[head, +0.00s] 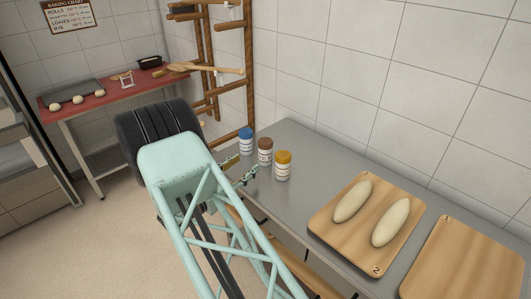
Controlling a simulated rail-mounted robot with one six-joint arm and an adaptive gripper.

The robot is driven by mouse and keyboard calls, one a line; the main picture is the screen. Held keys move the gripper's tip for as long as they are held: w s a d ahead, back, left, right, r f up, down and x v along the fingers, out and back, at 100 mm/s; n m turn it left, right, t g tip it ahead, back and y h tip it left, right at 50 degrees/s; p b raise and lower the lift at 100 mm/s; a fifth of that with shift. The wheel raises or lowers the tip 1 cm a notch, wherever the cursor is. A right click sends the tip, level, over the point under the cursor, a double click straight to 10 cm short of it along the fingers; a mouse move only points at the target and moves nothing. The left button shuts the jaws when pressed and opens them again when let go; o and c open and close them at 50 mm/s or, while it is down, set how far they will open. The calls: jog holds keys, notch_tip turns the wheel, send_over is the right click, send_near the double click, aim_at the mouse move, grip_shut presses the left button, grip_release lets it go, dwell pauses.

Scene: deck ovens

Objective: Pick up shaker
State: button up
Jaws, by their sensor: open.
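Three small white shakers stand upright in a row at the far left end of the steel table. One has a blue lid (246,142), one a brown lid (265,150), and one a yellow lid (283,165). All have small labels too small to read. My gripper (244,168) is at the left edge of the table, just left of the brown-lidded and yellow-lidded shakers. Its fingers are apart and point toward the row. Nothing shows between them. My arm hides the gripper's base. I cannot tell whether a finger touches a shaker.
On the steel table (305,190), a board marked 2 (372,258) holds two dough loaves (352,201). Another wooden board (465,265) lies bare beside it. A wooden rack (249,65) stands behind the shakers. A red-topped table (105,92) with a tray is at the back left.

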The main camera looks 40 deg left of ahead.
aim_at(261, 152)
jog(key=shift+w, duration=0.1)
jog(key=shift+w+a, duration=0.15)
jog(key=shift+w, duration=4.05)
jog(key=shift+w, duration=0.15)
jog(key=shift+w+b, duration=0.45)
jog(key=shift+w, duration=2)
jog(key=c, duration=1.1)
